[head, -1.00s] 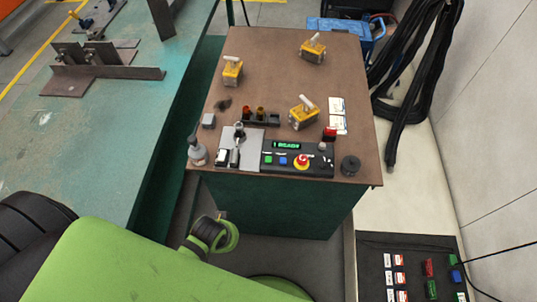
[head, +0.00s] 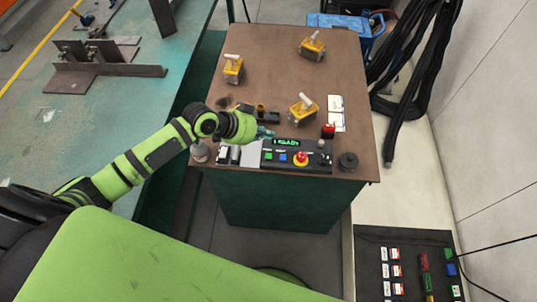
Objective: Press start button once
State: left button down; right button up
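A black control box (head: 318,167) sits at the front edge of the brown-topped cabinet (head: 285,75). It has a lit green display (head: 286,142), a green button (head: 268,156), a blue button (head: 283,157) and a red mushroom knob on a yellow ring (head: 301,159). No label marking the start button is readable. My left gripper (head: 266,132) is over the cabinet top, at the box's back left corner by the display. Its fingers are small and partly hidden by the wrist, so I cannot tell whether they are open or touching anything. My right gripper is out of view.
Yellow clamp-like tools (head: 303,109) stand behind the box, with a black knob (head: 348,161) to its right. A small grey bottle (head: 200,151) is left of it. A green bench (head: 100,110) is at left; a panel with coloured blocks (head: 410,265) is lower right.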

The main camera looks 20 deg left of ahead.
pick_arm(q)
jog(key=shift+w, duration=0.15)
jog(key=b, duration=0.7)
send_over(266, 156)
notch_tip(266, 156, down, 8)
jog(key=shift+a+r, duration=0.1)
jog(key=shift+r, duration=0.1)
jog(key=shift+f+b, duration=0.5)
jog(key=shift+f, duration=0.1)
jog(key=shift+f, duration=0.1)
dwell(0.6)
jog(key=shift+f, duration=0.3)
jog(key=shift+f+b, duration=0.45)
jog(key=shift+b, duration=0.1)
dwell(0.5)
jog(key=shift+r+p, duration=0.85)
jog(key=shift+r, duration=0.15)
